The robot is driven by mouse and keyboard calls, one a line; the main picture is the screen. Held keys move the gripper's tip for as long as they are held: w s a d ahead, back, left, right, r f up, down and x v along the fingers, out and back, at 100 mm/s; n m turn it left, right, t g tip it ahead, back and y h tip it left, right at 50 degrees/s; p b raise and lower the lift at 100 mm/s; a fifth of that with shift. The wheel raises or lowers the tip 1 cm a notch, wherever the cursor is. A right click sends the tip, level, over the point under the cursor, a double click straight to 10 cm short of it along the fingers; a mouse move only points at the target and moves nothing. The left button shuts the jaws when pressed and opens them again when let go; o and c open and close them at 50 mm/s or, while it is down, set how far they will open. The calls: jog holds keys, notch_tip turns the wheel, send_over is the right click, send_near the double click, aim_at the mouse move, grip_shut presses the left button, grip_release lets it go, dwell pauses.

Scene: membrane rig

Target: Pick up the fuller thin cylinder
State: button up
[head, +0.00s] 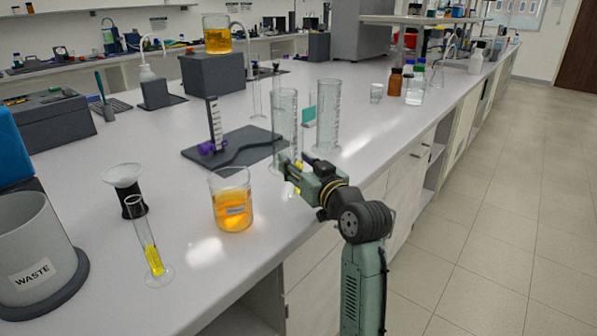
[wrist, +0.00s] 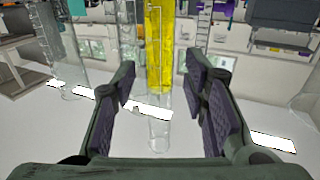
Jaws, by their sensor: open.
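In the head view a thin cylinder (head: 152,258) stands on the bench at front left with yellow liquid in its lower part. My gripper (head: 293,170) is well to its right, by the bench edge, in front of a tall clear cylinder (head: 285,118). Small yellow patches show beside my gripper, mostly hidden by it. In the wrist view a thin cylinder with a long yellow column (wrist: 159,50) and a clear end lies between the fingers of my gripper (wrist: 163,100). The fingers are open, with gaps on both sides of it.
A second tall clear cylinder (head: 328,115) stands just right of the first. A beaker of orange liquid (head: 232,208) stands between my gripper and the front thin cylinder. A dark stand base (head: 240,146) lies behind. A waste bin (head: 33,245) is at far left.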

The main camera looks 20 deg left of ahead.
grip_shut()
dwell(0.5)
